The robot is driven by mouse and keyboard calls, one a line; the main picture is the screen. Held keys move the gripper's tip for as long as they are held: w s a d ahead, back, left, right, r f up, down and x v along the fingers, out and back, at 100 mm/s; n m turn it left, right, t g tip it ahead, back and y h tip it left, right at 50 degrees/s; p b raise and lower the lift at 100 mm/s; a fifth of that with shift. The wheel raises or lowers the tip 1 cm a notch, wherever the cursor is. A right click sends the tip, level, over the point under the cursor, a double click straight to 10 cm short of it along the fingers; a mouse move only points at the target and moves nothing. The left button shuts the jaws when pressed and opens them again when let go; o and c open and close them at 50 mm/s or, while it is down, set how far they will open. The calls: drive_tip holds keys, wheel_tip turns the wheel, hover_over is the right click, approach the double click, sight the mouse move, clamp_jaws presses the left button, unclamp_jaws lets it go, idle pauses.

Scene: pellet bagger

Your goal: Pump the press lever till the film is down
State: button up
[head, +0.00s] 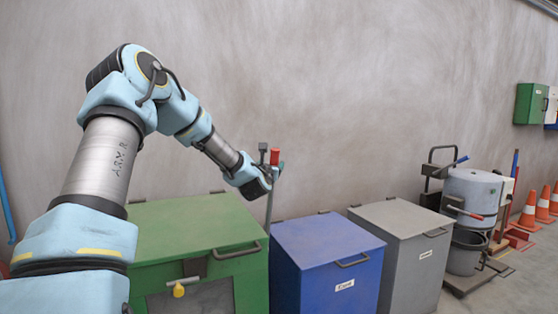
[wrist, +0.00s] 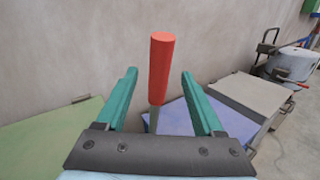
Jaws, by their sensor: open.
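The press lever's red grip (head: 274,157) stands upright at the top of a grey shaft (head: 269,207) that comes up behind the gap between the green bin and the blue bin. In the wrist view the red grip (wrist: 161,68) stands between the two teal fingers of my gripper (wrist: 158,88), with space visible on both sides. My gripper is open and the fingers do not touch the grip. In the head view my gripper (head: 268,172) is at the height of the grip, partly hidden by my wrist. No film can be made out.
A green bin (head: 180,225) with a yellow-handled latch, a blue bin (head: 322,240) and a grey bin (head: 402,217) stand along the wall. A grey drum (head: 473,190) on a cart and orange cones (head: 530,210) stand further right.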

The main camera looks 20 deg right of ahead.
drive_tip(key=p+x, duration=0.2)
drive_tip(key=x, duration=0.6)
drive_tip(key=shift+w+d+f, duration=0.1)
drive_tip(key=shift+w+d, duration=0.1)
drive_tip(key=shift+w, duration=0.05)
clamp_jaws()
idle(1.0)
